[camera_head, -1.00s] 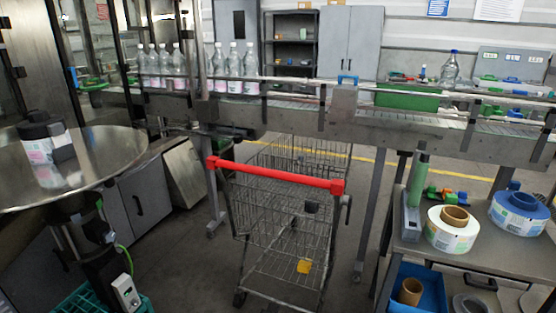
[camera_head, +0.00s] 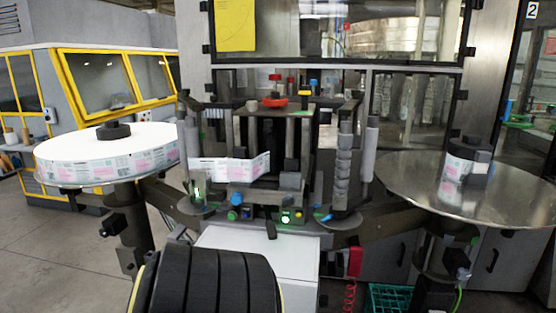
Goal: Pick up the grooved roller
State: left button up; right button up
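On the labelling machine, right of its middle, a grey upright roller (camera_head: 343,168) with several rings along its length stands above a small round plate; it looks like the grooved roller. A smoother grey roller (camera_head: 371,150) stands just right of it. Neither of my grippers is in view, so whether they are open or holding anything does not show.
A full label reel (camera_head: 105,162) lies on the left disc; a nearly empty reel (camera_head: 465,172) sits on the right metal disc (camera_head: 520,190). A large black ribbed object (camera_head: 205,285) fills the bottom foreground. Green crate (camera_head: 388,298) lies below. Open floor is at lower left.

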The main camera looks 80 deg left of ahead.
aim_at(345, 136)
jog(key=u, duration=2.1)
